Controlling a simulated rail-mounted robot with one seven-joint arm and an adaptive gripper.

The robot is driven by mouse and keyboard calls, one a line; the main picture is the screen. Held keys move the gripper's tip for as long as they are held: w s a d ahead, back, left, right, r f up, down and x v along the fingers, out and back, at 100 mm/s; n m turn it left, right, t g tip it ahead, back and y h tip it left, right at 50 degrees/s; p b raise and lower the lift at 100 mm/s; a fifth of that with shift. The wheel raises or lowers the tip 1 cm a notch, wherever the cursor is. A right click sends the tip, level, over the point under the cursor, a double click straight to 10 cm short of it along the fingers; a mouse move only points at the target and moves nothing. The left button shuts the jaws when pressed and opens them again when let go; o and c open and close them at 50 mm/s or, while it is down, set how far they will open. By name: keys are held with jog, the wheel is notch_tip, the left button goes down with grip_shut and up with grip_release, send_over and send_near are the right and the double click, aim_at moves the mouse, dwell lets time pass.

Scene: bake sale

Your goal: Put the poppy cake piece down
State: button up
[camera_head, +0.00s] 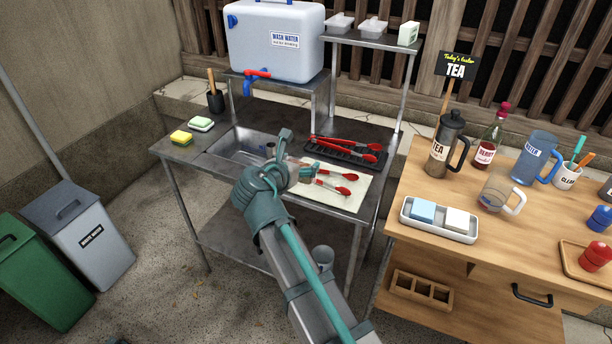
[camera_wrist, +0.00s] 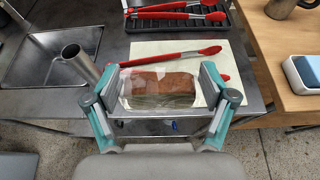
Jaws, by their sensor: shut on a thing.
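The poppy cake piece (camera_wrist: 160,84) is a brown block in what looks like a clear wrapper. It lies between the fingers of my gripper (camera_wrist: 159,88) in the wrist view. My gripper is shut on it, one finger at each end. In the head view my gripper (camera_head: 297,172) is over the metal sink table near the cream mat (camera_head: 346,197), and the piece is hidden or too small to make out. The mat also shows behind the piece in the wrist view (camera_wrist: 145,48). I cannot tell whether the piece touches anything below.
Red-tipped tongs (camera_head: 338,176) lie on the mat, and more red tongs (camera_head: 345,143) lie on a black rack (camera_head: 322,151). The sink basin (camera_head: 236,146) is to the left. A wooden counter (camera_head: 425,188) on the right holds a white tray (camera_head: 438,234) with two blocks.

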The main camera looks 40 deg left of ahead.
jog(key=w+f, duration=0.2)
jog(key=f, duration=0.1)
jog(key=shift+w+a+f, duration=0.1)
jog(key=shift+w+f, duration=0.1)
jog(key=shift+w, duration=0.2)
jog(key=shift+w+f, duration=0.2)
jog(key=shift+f, duration=1.55)
jog(key=shift+f, duration=0.1)
jog(key=o, duration=0.6)
